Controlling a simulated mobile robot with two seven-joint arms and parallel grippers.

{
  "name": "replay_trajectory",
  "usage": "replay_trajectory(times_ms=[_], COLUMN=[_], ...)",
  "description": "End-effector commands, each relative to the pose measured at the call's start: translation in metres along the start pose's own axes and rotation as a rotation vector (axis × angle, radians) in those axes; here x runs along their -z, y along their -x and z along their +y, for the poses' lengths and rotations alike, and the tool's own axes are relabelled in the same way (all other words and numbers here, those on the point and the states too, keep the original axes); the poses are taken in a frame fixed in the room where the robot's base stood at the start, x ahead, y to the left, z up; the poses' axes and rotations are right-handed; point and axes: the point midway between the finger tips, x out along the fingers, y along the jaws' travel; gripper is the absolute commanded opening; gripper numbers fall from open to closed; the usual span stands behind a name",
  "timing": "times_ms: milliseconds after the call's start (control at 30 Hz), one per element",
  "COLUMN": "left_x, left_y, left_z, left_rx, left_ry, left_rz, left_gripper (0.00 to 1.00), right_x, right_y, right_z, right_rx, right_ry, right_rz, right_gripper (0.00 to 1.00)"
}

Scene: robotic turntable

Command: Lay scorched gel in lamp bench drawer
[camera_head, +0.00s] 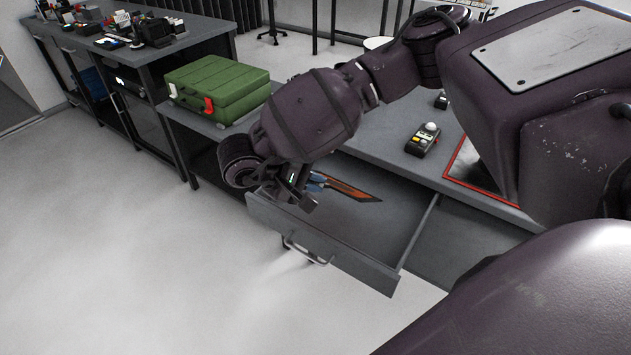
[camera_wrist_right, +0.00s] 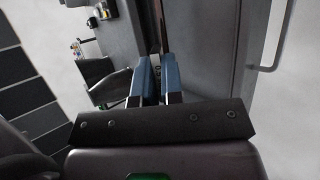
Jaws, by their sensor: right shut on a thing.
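The scorched gel (camera_head: 350,189) is a thin orange-brown sheet with dark edges. My right gripper (camera_head: 316,183) has blue fingers and is shut on the near end of the gel, over the left part of the open drawer (camera_head: 340,254). In the right wrist view the gel is a narrow dark strip (camera_wrist_right: 158,30), seen edge-on between the blue fingertips (camera_wrist_right: 158,62). I cannot tell whether the gel touches the drawer floor. The drawer is pulled out from under the grey bench. My wrist hides its left back part. My left gripper is not in view.
The drawer handle (camera_head: 305,252) is on its front face. A green case (camera_head: 217,88) stands on the bench to the left. A small device with a white knob (camera_head: 423,139) and a red-edged panel (camera_head: 470,172) are on the bench top. The floor in front is clear.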

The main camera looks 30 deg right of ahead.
Motion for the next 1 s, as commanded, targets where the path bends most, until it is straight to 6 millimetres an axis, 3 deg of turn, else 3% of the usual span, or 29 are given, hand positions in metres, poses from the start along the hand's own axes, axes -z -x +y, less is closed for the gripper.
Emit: replay_trajectory(times_ms=[367,700,1000], left_x=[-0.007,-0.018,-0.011], left_y=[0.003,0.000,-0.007], left_z=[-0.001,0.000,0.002], left_rx=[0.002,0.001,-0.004], left_ry=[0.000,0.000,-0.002], left_rz=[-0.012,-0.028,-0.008], left_gripper=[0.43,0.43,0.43], right_x=[0.000,0.008,0.016], right_y=[-0.002,-0.021,-0.039], right_z=[0.001,0.000,0.000], right_rx=[-0.003,-0.003,-0.003], right_ry=[-0.001,-0.001,0.000], right_rz=[0.000,-0.001,-0.002], right_gripper=[0.00,0.00,0.00])
